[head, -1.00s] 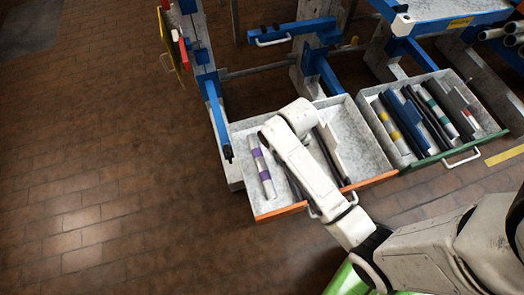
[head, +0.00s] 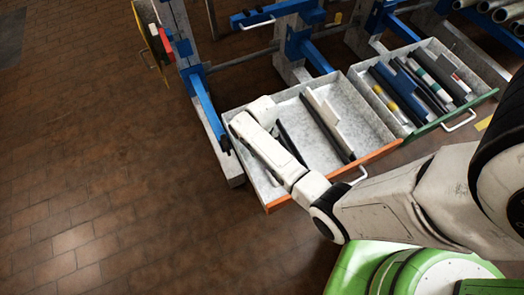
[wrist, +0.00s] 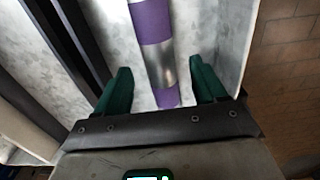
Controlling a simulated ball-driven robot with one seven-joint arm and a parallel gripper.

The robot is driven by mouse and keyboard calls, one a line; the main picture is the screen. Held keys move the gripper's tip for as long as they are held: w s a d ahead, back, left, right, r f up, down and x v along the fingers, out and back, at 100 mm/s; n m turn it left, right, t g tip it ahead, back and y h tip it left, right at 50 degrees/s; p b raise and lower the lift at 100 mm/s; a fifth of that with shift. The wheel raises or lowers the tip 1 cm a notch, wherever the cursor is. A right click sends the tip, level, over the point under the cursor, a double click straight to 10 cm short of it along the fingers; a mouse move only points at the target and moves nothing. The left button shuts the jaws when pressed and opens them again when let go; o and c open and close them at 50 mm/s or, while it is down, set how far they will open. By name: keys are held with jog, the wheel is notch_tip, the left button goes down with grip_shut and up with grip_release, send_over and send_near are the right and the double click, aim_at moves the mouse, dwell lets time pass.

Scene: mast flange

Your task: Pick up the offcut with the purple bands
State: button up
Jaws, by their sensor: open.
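The offcut with the purple bands (wrist: 152,45) is a silver tube in the wrist view. It lies lengthwise between the two green fingers of my gripper (wrist: 160,72). The fingers are open, with a gap visible on each side of the tube. In the head view my arm covers the tube and the fingers. My wrist is over the left part of the drawer with the orange front edge (head: 377,154).
Dark bars (head: 291,143) and a pale angled profile (head: 322,108) lie further right in the same drawer. A drawer with a green front (head: 478,103) holds several offcuts. The grey drawer wall (wrist: 238,35) is close right of my gripper.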

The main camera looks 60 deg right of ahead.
jog(key=shift+f+b, duration=0.35)
jog(key=shift+f, duration=1.1)
jog(key=shift+c, duration=0.2)
jog(key=c, duration=1.2)
jog(key=shift+r, duration=0.1)
